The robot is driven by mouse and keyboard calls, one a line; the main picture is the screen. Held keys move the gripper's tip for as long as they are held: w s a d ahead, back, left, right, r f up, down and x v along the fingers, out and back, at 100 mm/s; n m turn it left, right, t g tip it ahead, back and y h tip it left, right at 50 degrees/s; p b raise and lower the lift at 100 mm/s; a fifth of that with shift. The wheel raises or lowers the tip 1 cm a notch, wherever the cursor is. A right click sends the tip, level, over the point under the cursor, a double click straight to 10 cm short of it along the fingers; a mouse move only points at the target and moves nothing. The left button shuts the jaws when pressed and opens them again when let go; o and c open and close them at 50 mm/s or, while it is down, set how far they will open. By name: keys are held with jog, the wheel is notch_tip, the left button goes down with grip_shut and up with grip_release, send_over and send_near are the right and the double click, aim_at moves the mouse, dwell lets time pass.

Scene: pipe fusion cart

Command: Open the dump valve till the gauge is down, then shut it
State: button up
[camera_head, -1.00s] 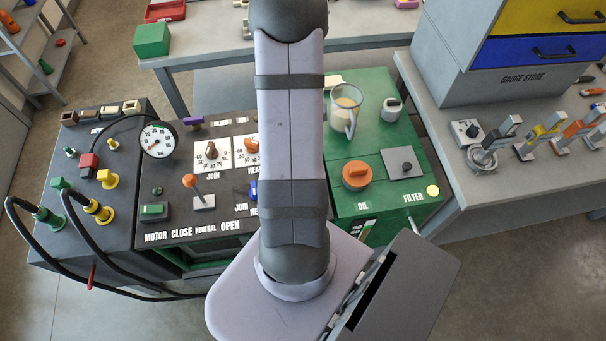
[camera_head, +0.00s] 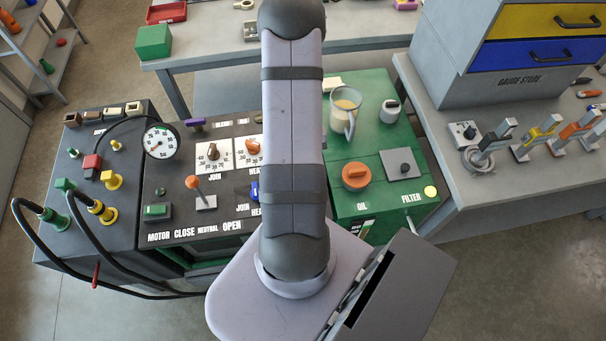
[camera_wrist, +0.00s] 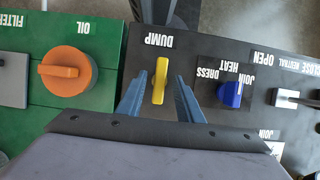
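The yellow dump valve handle (camera_wrist: 160,80) stands on the dark panel beside the DUMP label in the wrist view, its long side running roughly up and down the picture. My gripper (camera_wrist: 158,88) has its two blue fingers apart, one on each side of the handle, with a visible gap on both sides. In the head view my arm hides the dump valve and most of the gripper. The round white gauge (camera_head: 159,141) stands at the left of the cart. Its needle is too small to read surely.
The blue selector knob (camera_wrist: 231,94) is close to the right finger in the wrist view. The orange OIL cap (camera_wrist: 68,71) is left of the valve on the green tank. The orange-topped lever (camera_head: 198,190) and a glass jug (camera_head: 345,113) also stand on the cart.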

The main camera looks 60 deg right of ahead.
grip_shut()
jog(key=shift+n, duration=0.4)
jog(key=n+h, duration=0.1)
jog(key=n, duration=0.1)
jog(key=shift+a+n+g, duration=0.15)
jog(key=shift+n+g, duration=0.15)
jog(key=shift+g, duration=0.1)
jog(key=n+h, duration=0.1)
jog(key=n, duration=0.3)
jog(key=shift+w+a+g+h, duration=0.1)
jog(key=shift+g+h, duration=0.2)
jog(key=shift+h, duration=0.1)
jog(key=n+h, duration=0.1)
jog(key=n, duration=0.2)
jog(key=n+h+b, duration=0.1)
jog(key=n, duration=0.2)
jog(key=shift+a+f, duration=0.1)
jog(key=shift+a, duration=0.05)
jog(key=n+b, duration=0.1)
jog(key=n, duration=0.1)
jog(key=n+t+h+b, duration=0.1)
jog(key=n+b, duration=0.1)
jog(key=shift+a+n+h, duration=0.1)
jog(key=shift+n+h, duration=0.2)
jog(key=shift+t, duration=0.3)
